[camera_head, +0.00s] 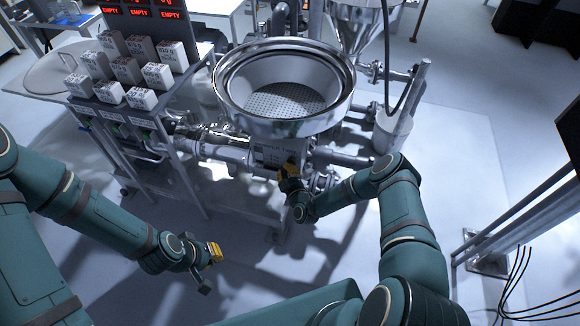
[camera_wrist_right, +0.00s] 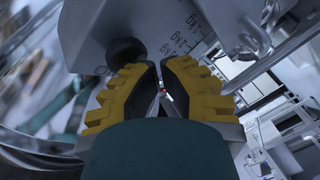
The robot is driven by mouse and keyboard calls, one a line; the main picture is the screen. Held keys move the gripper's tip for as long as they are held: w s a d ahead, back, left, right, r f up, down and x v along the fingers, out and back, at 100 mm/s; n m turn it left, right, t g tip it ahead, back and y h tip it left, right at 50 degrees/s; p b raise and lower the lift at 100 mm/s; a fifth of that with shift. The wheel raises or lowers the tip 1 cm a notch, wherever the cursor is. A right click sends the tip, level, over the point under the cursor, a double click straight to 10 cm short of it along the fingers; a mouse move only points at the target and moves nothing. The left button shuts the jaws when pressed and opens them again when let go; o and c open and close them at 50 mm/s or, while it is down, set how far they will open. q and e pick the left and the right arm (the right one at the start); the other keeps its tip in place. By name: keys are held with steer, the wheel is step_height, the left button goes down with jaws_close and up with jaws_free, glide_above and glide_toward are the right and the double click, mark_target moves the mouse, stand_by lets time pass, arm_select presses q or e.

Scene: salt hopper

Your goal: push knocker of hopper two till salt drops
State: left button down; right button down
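The large steel hopper (camera_head: 235,105) with a perforated sieve inside stands in the middle of the head view. My right gripper (camera_head: 289,170) is just below its bowl, at the front of the printed metal housing (camera_head: 268,155). In the right wrist view the yellow and black fingers of my right gripper (camera_wrist_right: 161,68) are together with only a thin gap and nothing clear between them. A dark round knob (camera_wrist_right: 126,50), possibly the knocker, shows just beyond the left finger; contact cannot be told. My left gripper (camera_head: 214,254) hangs low over the floor, away from the hopper; its opening is unclear.
A rack (camera_head: 72,102) with several white boxes (camera_head: 140,98) and red EMPTY displays (camera_head: 139,12) stands left of the hopper. Another steel funnel (camera_head: 355,25) is behind it. A white bucket (camera_head: 392,132) stands to the right.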

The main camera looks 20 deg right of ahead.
stand_by(0.3)
steer(key=shift+s+a+p, duration=0.55)
steer(key=shift+s+a, duration=0.15)
steer(key=shift+s, duration=0.3)
steer(key=s+a+p, duration=0.1)
steer(key=s, duration=0.1)
steer(key=s+a+p, duration=0.1)
steer(key=s, duration=0.1)
steer(key=shift+a, duration=0.4)
stand_by(0.5)
